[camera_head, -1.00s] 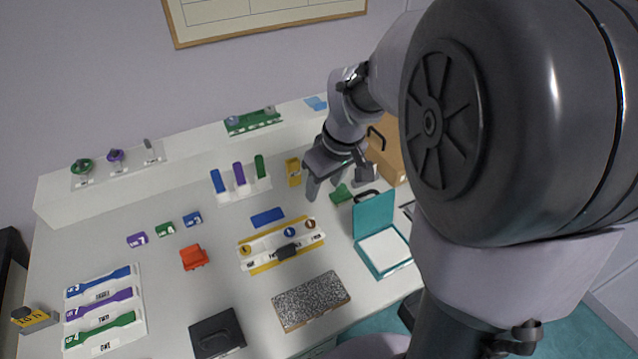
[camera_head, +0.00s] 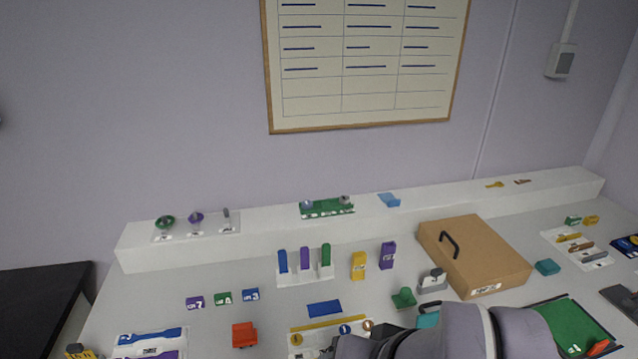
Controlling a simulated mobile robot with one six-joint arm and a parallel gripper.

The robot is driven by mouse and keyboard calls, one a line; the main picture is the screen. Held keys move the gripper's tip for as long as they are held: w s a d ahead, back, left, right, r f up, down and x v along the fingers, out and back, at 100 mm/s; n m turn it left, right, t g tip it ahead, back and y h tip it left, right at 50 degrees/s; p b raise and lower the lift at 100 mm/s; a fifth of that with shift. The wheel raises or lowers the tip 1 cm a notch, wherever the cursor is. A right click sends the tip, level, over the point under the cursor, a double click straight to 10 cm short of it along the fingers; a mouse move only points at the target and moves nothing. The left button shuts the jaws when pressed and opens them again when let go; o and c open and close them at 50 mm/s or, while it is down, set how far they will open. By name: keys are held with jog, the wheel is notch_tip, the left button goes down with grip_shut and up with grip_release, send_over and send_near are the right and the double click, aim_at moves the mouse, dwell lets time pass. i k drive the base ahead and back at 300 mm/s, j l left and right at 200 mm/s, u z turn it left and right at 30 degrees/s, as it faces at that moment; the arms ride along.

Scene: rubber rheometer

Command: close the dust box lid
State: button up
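A teal box with a hinged lid stands at the front of the bench. Only a small piece of its raised teal lid (camera_head: 428,320) shows at the bottom of the view; the rest is hidden behind my arm or below the frame. How far open the lid is cannot be told from this piece. My arm crosses the bottom of the view in front of the lid. My gripper is not visible. A brown box (camera_head: 480,255) with a black handle stands shut at the back right; no label that I can read says which is the dust box.
A green peg (camera_head: 403,298) and a grey-white block (camera_head: 433,281) stand just behind the teal lid. A green mat (camera_head: 572,325) lies to the right. Yellow and purple blocks (camera_head: 388,255), a coloured rack (camera_head: 305,270) and a red block (camera_head: 244,335) stand to the left. A white ledge (camera_head: 270,228) runs behind.

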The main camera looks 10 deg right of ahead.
aim_at(424, 320)
jog(key=k+j+z, duration=0.15)
jog(key=k+z, duration=0.2)
jog(key=z, duration=0.15)
jog(key=k+z, duration=0.35)
jog(key=z, duration=0.15)
jog(key=i+l+u, duration=0.2)
jog(key=i, duration=0.15)
jog(key=i+l+u, duration=0.2)
jog(key=i, duration=0.2)
